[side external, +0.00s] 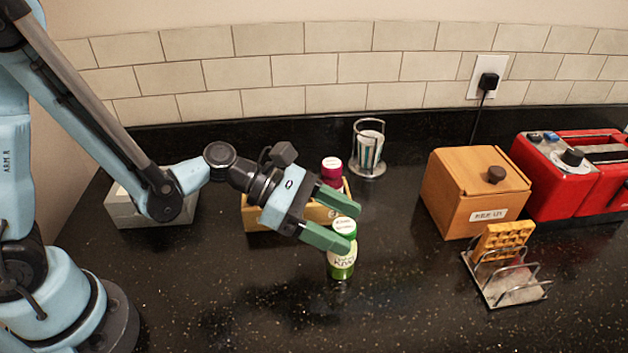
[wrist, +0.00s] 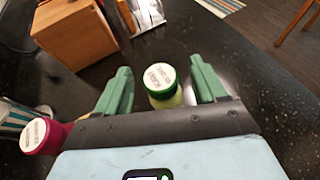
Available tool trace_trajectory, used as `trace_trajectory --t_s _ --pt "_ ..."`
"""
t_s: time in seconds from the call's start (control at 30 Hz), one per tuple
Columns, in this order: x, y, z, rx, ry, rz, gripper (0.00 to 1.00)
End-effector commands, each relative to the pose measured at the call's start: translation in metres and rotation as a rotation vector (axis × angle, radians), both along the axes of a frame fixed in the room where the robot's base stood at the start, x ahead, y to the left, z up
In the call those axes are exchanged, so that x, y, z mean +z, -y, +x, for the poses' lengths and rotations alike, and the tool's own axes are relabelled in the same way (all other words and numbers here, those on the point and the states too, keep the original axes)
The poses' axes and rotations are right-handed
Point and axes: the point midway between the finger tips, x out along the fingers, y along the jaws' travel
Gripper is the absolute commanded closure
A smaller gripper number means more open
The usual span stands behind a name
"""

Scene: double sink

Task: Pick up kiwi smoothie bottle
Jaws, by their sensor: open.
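The kiwi smoothie bottle (side external: 342,262) is green with a white label and a white-topped green cap. It stands upright on the black counter. My gripper (side external: 350,221) is open, with green fingers. In the side view one finger overlaps the bottle's upper part and the other is behind and above the cap. In the wrist view the bottle's cap (wrist: 161,80) lies between the two open fingers (wrist: 160,85), with a gap to each side. The bottle's lower body is hidden there. I cannot tell whether a finger touches it.
A wooden crate (side external: 262,215) holding a magenta-capped bottle (side external: 332,169) stands just behind my gripper. A wire holder (side external: 368,150) is at the back. A wooden bread box (side external: 466,190), a toast rack (side external: 515,291) and a red toaster (side external: 560,190) stand right. The front counter is clear.

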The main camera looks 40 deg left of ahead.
Motion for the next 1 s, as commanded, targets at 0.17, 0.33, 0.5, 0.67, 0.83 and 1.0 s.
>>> trace_trajectory --t_s 0.17,0.33,0.5,0.67,0.83,1.0 --pt "-0.008 0.020 0.008 -0.003 0.000 0.000 0.30" --pt "-0.011 0.026 0.011 0.000 0.001 0.000 0.30" --pt "-0.011 0.025 0.011 0.000 0.000 0.000 0.30" --pt "-0.011 0.025 0.011 0.000 0.000 0.000 0.54" --pt "-0.011 0.025 0.011 0.000 0.000 0.000 0.80" --pt "-0.011 0.025 0.011 0.000 0.000 0.000 1.00"
